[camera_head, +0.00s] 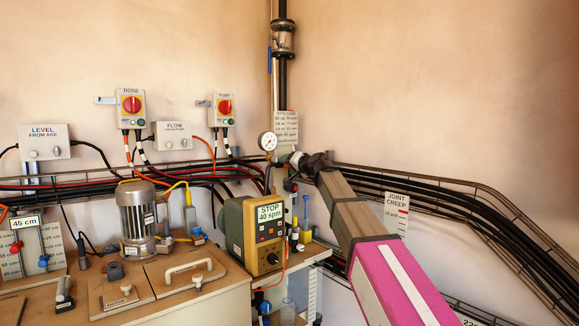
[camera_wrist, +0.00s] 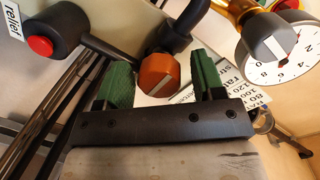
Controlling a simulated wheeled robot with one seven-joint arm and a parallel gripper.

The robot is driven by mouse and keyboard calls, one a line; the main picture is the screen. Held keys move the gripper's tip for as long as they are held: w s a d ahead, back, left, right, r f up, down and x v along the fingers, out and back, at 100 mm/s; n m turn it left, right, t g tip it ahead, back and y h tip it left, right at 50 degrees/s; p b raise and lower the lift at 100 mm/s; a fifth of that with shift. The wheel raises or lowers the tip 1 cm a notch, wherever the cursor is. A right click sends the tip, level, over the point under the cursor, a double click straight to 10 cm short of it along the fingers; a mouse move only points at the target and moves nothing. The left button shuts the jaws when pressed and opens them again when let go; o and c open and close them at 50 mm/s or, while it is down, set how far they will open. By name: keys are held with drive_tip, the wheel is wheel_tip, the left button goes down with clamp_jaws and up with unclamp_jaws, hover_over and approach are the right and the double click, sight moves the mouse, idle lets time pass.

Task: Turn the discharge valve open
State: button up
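My gripper (camera_wrist: 161,62) is open, its two green fingers wide apart. An orange-brown knob (camera_wrist: 157,75) with a pale line across its face shows between the fingers in the wrist view, with a gap on each side. No "discharge" label is readable, so I cannot tell for sure that this knob is the discharge valve. In the head view my gripper (camera_head: 291,158) is at the pipework beside the round gauge (camera_head: 268,141), and it hides the knob there. A blue lever (camera_head: 269,60) is on the vertical pipe above.
In the wrist view, a black fitting with a red cap (camera_wrist: 40,47), labelled relief, is at left. A grey knob (camera_wrist: 270,38) in front of the gauge is at right. The pump with a STOP 40 spm display (camera_head: 269,212) stands below. Cable trays (camera_head: 470,205) line the right wall.

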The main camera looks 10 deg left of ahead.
idle(0.3)
drive_tip(key=v, duration=1)
drive_tip(key=shift+s+d, duration=0.2)
drive_tip(key=shift+d, duration=0.1)
